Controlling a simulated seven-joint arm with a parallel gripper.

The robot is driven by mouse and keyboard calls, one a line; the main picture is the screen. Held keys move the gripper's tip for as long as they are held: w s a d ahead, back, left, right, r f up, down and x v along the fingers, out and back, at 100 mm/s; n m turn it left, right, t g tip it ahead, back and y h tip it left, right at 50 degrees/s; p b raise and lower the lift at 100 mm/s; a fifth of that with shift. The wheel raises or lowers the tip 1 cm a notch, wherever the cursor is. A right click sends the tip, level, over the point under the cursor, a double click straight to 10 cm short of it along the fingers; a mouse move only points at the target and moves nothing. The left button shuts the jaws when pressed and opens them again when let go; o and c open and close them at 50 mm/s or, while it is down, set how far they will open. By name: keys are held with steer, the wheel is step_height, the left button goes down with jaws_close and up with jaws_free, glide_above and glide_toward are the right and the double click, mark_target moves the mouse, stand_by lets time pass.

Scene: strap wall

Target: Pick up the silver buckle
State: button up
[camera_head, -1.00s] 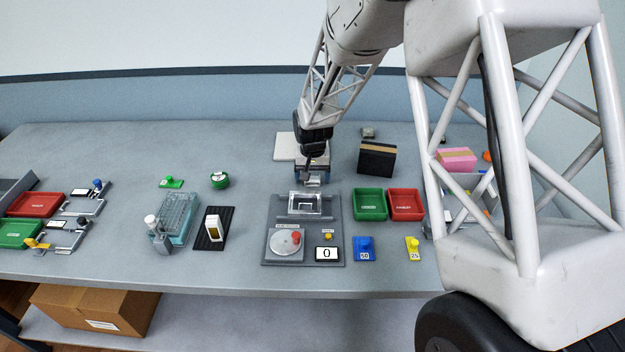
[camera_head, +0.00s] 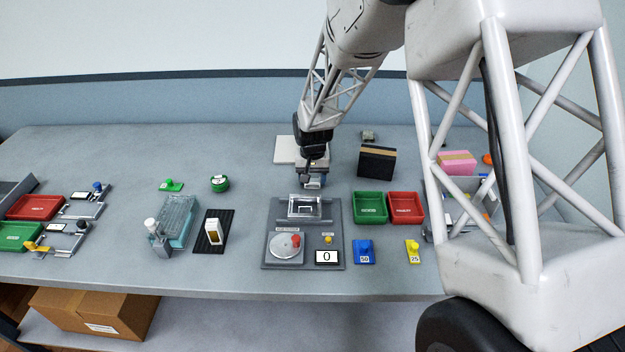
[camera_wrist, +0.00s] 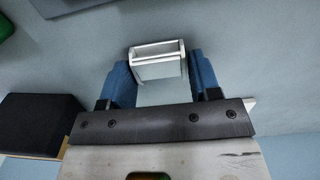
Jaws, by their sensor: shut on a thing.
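The silver buckle (camera_wrist: 158,62) shows in the wrist view as a small pale metal frame with a slot across it. My gripper (camera_wrist: 160,72) has its two blue fingers on either side of the buckle and is shut on it. The surface around the buckle is plain grey. In the head view my gripper (camera_head: 313,182) is over the grey table, just behind the grey device. There the buckle is mostly hidden by the fingers and too small to make out clearly.
A grey device (camera_head: 275,220) with a dial and display stands just in front of my gripper. A black box (camera_head: 376,162) is to the right, with green (camera_head: 370,207) and red (camera_head: 406,208) trays before it. A white plate (camera_head: 286,150) lies behind.

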mark_target(312, 182)
step_height(312, 182, up, 10)
steer(key=shift+f, duration=0.15)
stand_by(0.4)
stand_by(0.5)
steer(key=shift+s+f, duration=0.3)
steer(key=shift+f, duration=0.3)
steer(key=shift+s+f, duration=0.3)
steer(key=shift+f, duration=0.35)
steer(key=shift+s+f, duration=0.3)
steer(key=shift+f, duration=0.3)
steer(key=shift+w, duration=0.1)
steer(key=w+a, duration=0.1)
steer(key=w, duration=0.4)
steer(key=w+a+f, duration=0.1)
steer(key=w+a, duration=0.1)
steer(key=w, duration=0.3)
steer(key=w+a, duration=0.1)
steer(key=w, duration=0.4)
steer(key=shift+w+a+f, duration=0.15)
steer(key=shift+f, duration=0.1)
steer(key=shift+f, duration=1.75)
steer(key=shift+f, duration=0.1)
